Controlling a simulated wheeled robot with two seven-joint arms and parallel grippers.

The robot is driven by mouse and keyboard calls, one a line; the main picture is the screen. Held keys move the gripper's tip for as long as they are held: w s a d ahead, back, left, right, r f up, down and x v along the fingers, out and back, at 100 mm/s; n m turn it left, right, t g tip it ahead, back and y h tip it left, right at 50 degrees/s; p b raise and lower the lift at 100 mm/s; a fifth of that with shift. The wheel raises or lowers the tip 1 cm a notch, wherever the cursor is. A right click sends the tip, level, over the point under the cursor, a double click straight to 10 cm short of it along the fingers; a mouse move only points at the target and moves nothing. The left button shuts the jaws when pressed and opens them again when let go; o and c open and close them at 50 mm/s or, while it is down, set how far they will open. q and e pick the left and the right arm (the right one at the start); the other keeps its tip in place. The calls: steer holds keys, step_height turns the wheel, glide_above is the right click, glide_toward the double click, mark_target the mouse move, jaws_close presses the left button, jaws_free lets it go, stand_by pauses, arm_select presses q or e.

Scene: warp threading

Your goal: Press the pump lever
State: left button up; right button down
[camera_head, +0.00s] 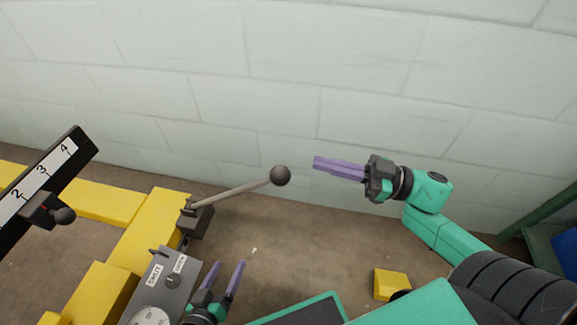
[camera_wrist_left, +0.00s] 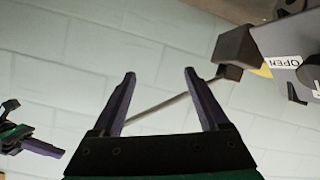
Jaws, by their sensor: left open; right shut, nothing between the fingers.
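The pump lever (camera_head: 235,189) is a thin grey rod with a dark round knob (camera_head: 280,175) at its end. It rises slightly to the right from a dark pivot block (camera_head: 197,218) on the yellow frame. My right gripper (camera_head: 316,166) is shut and empty, its purple fingers pointing left, a short gap to the right of the knob. My left gripper (camera_head: 226,278) is open and empty, below the lever beside the grey panel. In the left wrist view the lever rod (camera_wrist_left: 158,107) passes behind the open left fingers (camera_wrist_left: 160,75); its knob is hidden there.
A grey panel (camera_head: 163,287) with a dial, a knob and an OPEN label sits on the yellow frame (camera_head: 151,222). A black numbered scale (camera_head: 62,160) with a slider stands at the left. A yellow block (camera_head: 391,284) lies on the floor. A pale block wall (camera_head: 290,70) is behind.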

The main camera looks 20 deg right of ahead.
arm_select(q)
step_height(320, 180, down, 4)
steer(key=b, duration=0.4)
arm_select(e)
steer(key=r, duration=0.1)
glide_above(289, 173)
steer(key=a, duration=0.1)
steer(key=shift+w, duration=0.15)
steer(key=shift+d+f+b, duration=0.25)
steer(key=shift+f+b, duration=0.1)
steer(key=shift+f, duration=0.75)
arm_select(q)
steer(key=w+r+t, duration=0.3)
steer(key=w+r, duration=0.2)
steer(key=r, duration=0.3)
steer(key=w+r+t+h+b, duration=0.1)
steer(key=w+r+t, duration=0.3)
steer(key=w+r, duration=0.2)
step_height(289, 173, up, 2)
steer(key=shift+w+a+r, duration=0.15)
steer(key=shift+a+r, duration=0.1)
steer(key=shift+a, duration=0.2)
arm_select(e)
steer(key=shift+s+d+f, duration=0.15)
steer(key=shift+s+f, duration=0.05)
steer(key=shift+f, duration=0.55)
steer(key=shift+f, duration=0.15)
